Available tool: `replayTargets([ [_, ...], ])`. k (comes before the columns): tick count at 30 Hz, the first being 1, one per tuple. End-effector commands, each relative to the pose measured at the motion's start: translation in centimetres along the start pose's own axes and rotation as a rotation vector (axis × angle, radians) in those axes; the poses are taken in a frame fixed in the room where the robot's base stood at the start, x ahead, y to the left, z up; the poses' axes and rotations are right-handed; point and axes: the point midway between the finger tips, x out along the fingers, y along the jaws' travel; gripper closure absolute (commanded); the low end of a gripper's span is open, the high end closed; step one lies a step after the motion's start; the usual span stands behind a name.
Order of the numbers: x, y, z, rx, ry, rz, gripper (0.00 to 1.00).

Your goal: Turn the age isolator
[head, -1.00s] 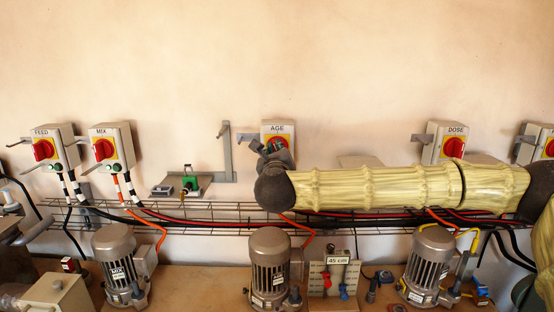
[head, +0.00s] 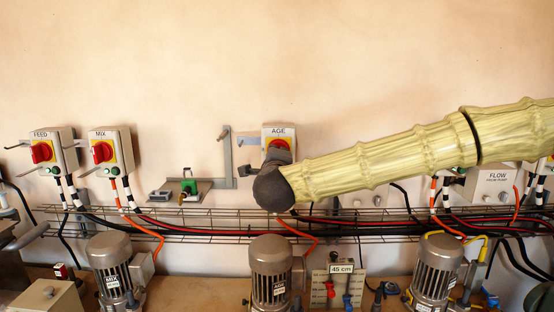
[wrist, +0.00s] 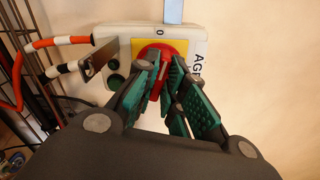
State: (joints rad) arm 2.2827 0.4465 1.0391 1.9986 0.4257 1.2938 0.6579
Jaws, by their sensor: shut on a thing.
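The age isolator (head: 279,133) is a white wall box labelled AGE with a red rotary knob on a yellow plate. Its upper part shows in the head view; my arm's dark end covers the lower part. In the wrist view the isolator (wrist: 123,36) shows sideways, with its red knob (wrist: 155,53) between the green-padded fingers. My gripper (wrist: 163,85) is shut on the red knob. In the head view the fingers are mostly hidden behind the dark wrist joint.
The MIX isolator (head: 108,151) and FEED isolator (head: 48,150) hang to the left. A bracket with a green-topped device (head: 188,187) is between. A wire cable tray (head: 220,222) with cables runs below. Motors, one at the middle (head: 270,272), stand on the bench. The wall above is clear.

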Motion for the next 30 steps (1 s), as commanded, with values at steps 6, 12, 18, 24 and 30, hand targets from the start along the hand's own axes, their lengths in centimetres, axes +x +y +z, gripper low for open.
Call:
replayTargets([
  [6, -0.03, 0.13, 0.02, -0.147, 0.0, -0.001, 1.0],
  [12, -0.02, 0.21, -0.02, -0.23, -0.001, 0.001, 1.0],
  [18, -0.03, 0.28, 0.0, -0.269, -0.001, 0.002, 1.0],
  [24, -0.02, 0.3, -0.02, -0.277, -0.001, 0.002, 1.0],
  [30, -0.03, 0.32, -0.02, -0.277, -0.001, 0.003, 1.0],
])
